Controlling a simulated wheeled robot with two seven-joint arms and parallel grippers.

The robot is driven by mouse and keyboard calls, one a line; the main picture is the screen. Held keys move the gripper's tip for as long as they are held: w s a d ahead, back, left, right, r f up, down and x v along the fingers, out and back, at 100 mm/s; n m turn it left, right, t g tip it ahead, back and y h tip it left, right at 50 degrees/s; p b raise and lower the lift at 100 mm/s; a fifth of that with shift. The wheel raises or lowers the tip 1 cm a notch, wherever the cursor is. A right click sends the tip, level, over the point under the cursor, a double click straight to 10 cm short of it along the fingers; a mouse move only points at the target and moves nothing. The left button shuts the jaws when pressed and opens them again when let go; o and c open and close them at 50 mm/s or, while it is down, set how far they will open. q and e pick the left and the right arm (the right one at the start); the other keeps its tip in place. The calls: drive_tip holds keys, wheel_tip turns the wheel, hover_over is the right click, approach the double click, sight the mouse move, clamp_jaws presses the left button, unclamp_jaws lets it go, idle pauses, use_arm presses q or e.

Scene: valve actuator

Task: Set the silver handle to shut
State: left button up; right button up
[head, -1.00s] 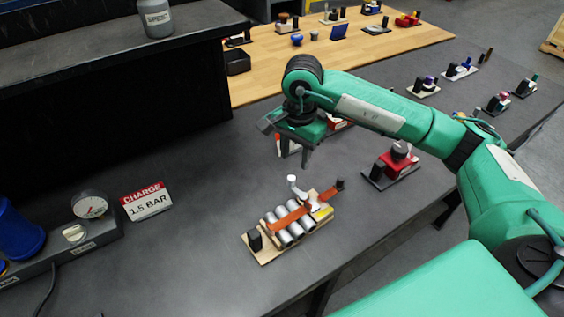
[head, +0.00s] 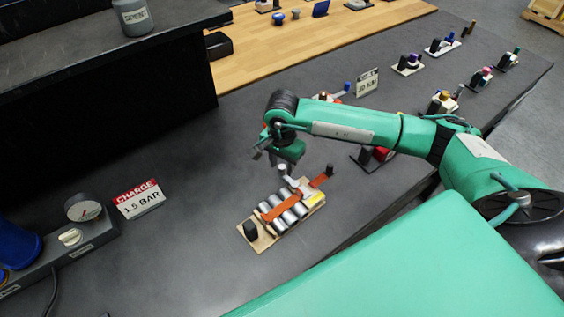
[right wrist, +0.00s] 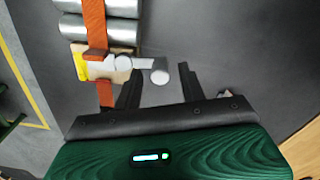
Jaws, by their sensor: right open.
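The valve actuator on its wooden base (head: 262,244) has several silver cylinders and an orange bar (head: 281,207). Its silver handle (head: 298,186) sits at the far end, with an upright round knob (head: 282,168). My right gripper (head: 280,165) is above and near that knob, pointing down. In the right wrist view the silver handle (right wrist: 140,63) reaches to the right, and its knob (right wrist: 160,76) appears between the fingertips of the open right gripper (right wrist: 160,86). Whether they touch it I cannot tell. My left gripper is out of view.
A red and white "CHARGE 1.5 BAR" sign (head: 139,199) and a gauge unit (head: 83,208) stand to the left. Several other small devices stand farther back on the dark table (head: 180,255).

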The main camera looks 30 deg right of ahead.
drive_tip(key=shift+f, duration=0.75)
clamp_jaws()
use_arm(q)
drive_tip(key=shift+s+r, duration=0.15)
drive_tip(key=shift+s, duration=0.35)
